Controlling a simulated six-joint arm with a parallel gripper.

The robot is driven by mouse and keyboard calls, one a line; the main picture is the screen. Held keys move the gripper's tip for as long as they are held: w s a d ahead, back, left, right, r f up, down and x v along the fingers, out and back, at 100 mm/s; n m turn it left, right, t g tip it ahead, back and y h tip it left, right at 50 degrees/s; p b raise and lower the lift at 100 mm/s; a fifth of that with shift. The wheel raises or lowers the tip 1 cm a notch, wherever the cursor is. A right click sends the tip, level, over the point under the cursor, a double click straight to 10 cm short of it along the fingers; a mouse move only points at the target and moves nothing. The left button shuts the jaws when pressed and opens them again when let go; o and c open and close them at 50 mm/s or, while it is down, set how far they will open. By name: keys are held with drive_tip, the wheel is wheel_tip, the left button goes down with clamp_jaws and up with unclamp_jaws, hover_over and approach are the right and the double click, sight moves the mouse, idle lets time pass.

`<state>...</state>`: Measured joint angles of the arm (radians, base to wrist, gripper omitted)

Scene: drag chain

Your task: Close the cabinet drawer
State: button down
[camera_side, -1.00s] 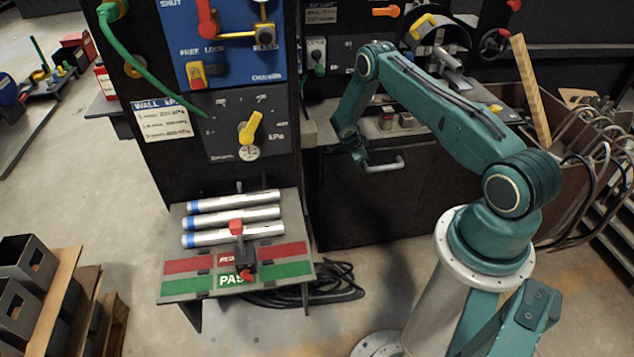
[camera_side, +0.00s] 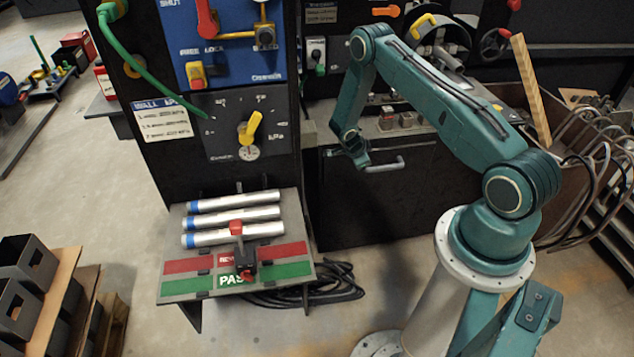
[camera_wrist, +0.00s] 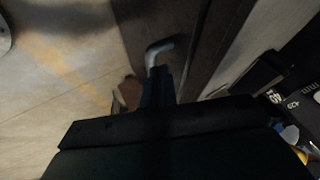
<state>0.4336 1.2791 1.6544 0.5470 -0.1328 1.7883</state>
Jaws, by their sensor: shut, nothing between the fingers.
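The cabinet drawer (camera_side: 400,205) has a broad dark front with a light grey bar handle (camera_side: 385,165) near its top edge. How far the drawer stands out cannot be told from the side view. My gripper (camera_side: 361,161) is shut with nothing in it, pointing down at the left end of the handle. In the wrist view the handle's bent end (camera_wrist: 158,48) shows just beyond my dark gripper fingers (camera_wrist: 158,88), and the rest of the handle is hidden. Whether the fingers touch the handle or drawer front cannot be told.
A tilted panel (camera_side: 180,291) with several silver tubes stands at the left, beside a dark control column (camera_side: 175,175). Small blocks (camera_side: 406,119) sit on the surface above the drawer. A crate with a wooden plank (camera_side: 531,90) is at the right.

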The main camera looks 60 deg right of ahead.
drive_tip(key=v, duration=0.7)
drive_tip(key=a+r+n+t+y, duration=0.15)
drive_tip(key=a+r+n, duration=0.45)
drive_tip(key=r, duration=0.8)
drive_tip(key=a+r+n+t+y, duration=0.15)
drive_tip(key=a+r+n, duration=0.25)
drive_tip(key=a+r, duration=0.75)
drive_tip(key=s+a+r+n+y, duration=0.1)
drive_tip(key=s+a+r+n, duration=0.3)
drive_tip(key=s, duration=0.3)
drive_tip(key=s+a+r+n+t+y, duration=0.1)
drive_tip(key=s+a+r+n+y, duration=0.1)
drive_tip(key=s+a+r+n, duration=0.2)
drive_tip(key=s+a+r+n+y, duration=0.1)
drive_tip(key=s+a+r+n, duration=0.3)
drive_tip(key=s, duration=0.7)
wheel_tip(320, 180, up, 3)
drive_tip(key=n, duration=0.3)
drive_tip(key=shift+s+n+t, duration=0.25)
drive_tip(key=shift+n+t, duration=0.15)
